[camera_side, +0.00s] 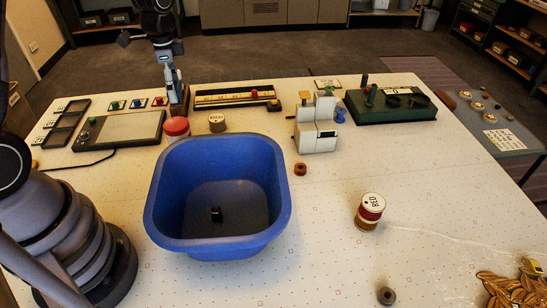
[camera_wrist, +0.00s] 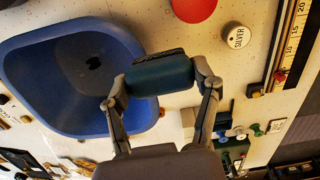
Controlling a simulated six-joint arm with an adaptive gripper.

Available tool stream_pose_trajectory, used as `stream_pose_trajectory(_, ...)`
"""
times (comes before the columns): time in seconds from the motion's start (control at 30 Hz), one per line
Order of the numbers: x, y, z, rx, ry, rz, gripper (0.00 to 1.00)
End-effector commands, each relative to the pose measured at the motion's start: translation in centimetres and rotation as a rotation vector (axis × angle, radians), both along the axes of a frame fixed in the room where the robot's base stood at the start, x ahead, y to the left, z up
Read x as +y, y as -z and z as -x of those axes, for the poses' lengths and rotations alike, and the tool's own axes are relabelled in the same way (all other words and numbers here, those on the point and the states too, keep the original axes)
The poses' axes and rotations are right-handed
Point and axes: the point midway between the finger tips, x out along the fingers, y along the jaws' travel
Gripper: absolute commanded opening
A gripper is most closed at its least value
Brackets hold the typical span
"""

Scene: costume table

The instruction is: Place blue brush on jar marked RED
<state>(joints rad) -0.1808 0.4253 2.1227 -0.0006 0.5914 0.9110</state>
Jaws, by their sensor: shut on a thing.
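My gripper (camera_wrist: 160,88) is shut on the blue brush (camera_wrist: 160,75), a teal-blue block with a dark bristle edge, held crosswise between both fingers in the wrist view. In the side view my gripper (camera_side: 172,84) is at the back left, behind the blue tub; the brush is hard to make out there. The jar marked RED (camera_side: 371,207) stands upright at the right of the table, with a white labelled lid, a red band and a brownish lower part. My gripper is well away from it. I cannot make out this jar in the wrist view.
A large blue tub (camera_side: 166,200) with a small black thing inside stands between my gripper and the RED jar. A red-topped jar (camera_side: 176,126) and a SILVER jar (camera_wrist: 236,36) are near my gripper. A white machine (camera_side: 316,130) stands mid-table. Table around the RED jar is clear.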

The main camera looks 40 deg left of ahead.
Motion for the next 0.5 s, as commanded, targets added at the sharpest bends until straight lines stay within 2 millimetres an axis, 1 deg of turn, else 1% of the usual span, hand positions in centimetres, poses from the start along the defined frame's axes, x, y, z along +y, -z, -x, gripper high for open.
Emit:
stream_pose_trajectory(0.03, 0.8, -0.9, 2.4, -0.003, 0.002, 0.0, 0.26)
stream_pose_trajectory(0.1, 1.4, -1.6, 5.2, -0.002, 0.018, -0.001, 0.26)
stream_pose_trajectory(0.2, 1.9, -2.2, 8.3, -0.001, 0.035, 0.0, 0.26)
stream_pose_trajectory(0.23, 1.9, -2.3, 9.1, 0.0, 0.04, 0.0, 0.26)
stream_pose_trajectory(0.3, 2.0, -2.4, 10.3, 0.0, 0.048, 0.0, 0.26)
stream_pose_trajectory(0.37, 2.1, -2.4, 10.8, 0.0, 0.052, 0.0, 0.26)
stream_pose_trajectory(0.43, 2.3, -2.2, 10.6, 0.001, 0.055, 0.0, 0.26)
stream_pose_trajectory(0.5, 2.7, -1.6, 9.5, 0.003, 0.057, 0.001, 0.26)
